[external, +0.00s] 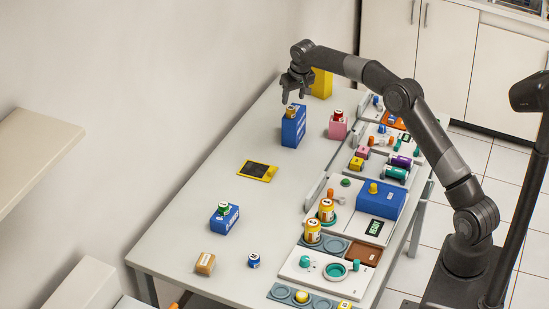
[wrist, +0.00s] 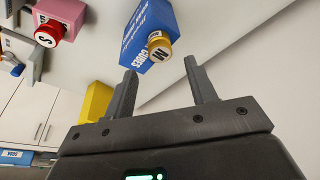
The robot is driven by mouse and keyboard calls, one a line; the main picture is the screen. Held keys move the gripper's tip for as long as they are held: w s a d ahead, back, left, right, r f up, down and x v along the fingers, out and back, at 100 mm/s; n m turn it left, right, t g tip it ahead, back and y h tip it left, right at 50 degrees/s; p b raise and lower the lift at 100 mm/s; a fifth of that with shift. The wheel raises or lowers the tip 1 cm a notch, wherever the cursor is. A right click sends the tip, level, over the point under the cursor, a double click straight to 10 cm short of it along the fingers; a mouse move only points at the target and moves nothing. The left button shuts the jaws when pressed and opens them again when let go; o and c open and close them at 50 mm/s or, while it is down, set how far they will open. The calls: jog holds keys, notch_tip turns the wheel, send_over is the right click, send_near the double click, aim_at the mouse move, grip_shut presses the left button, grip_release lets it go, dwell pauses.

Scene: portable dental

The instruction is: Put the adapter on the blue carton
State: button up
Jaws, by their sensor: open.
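The tall blue carton (external: 293,132) stands upright at the far part of the table, and its lettered side shows in the wrist view (wrist: 140,28). A small gold cylinder (external: 291,111) marked M sits on its top; it also shows in the wrist view (wrist: 160,47). It may be the adapter; no label I can read confirms this. My gripper (external: 294,96) is just above the carton. In the wrist view its fingers (wrist: 161,72) are spread apart with nothing between them, and the gold cylinder appears beyond the tips.
A pink box (external: 338,130) with a red-topped piece stands to the right, a yellow block (external: 321,83) behind. A smaller blue box (external: 224,219) with a green piece stands nearer the camera. Trays with several items line the right edge. The table's left-middle is mostly clear.

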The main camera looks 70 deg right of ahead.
jog(key=s+a+r+n+t, duration=0.1)
jog(key=s+a+r, duration=0.3)
jog(key=a+r, duration=0.35)
jog(key=s+a+r+n, duration=0.1)
jog(key=s+a+r, duration=0.3)
jog(key=a+r, duration=0.3)
jog(key=s+a+r+n, duration=0.2)
jog(key=s+a+r, duration=0.3)
jog(key=s+a, duration=0.4)
jog(key=s+a+n+t, duration=0.1)
jog(key=s+a, duration=0.2)
jog(key=s, duration=0.6)
jog(key=s+a, duration=0.4)
jog(key=s, duration=0.4)
jog(key=s+a+f+n, duration=0.1)
jog(key=s+f, duration=0.3)
jog(key=s, duration=0.3)
jog(key=s+a+f+t+y, duration=0.1)
jog(key=s+a+f, duration=0.1)
jog(key=s+f, duration=0.3)
jog(key=s, duration=0.3)
jog(key=shift+a+f+n+y, duration=0.15)
jog(key=shift+a+n+y, duration=0.15)
jog(key=shift+n, duration=0.1)
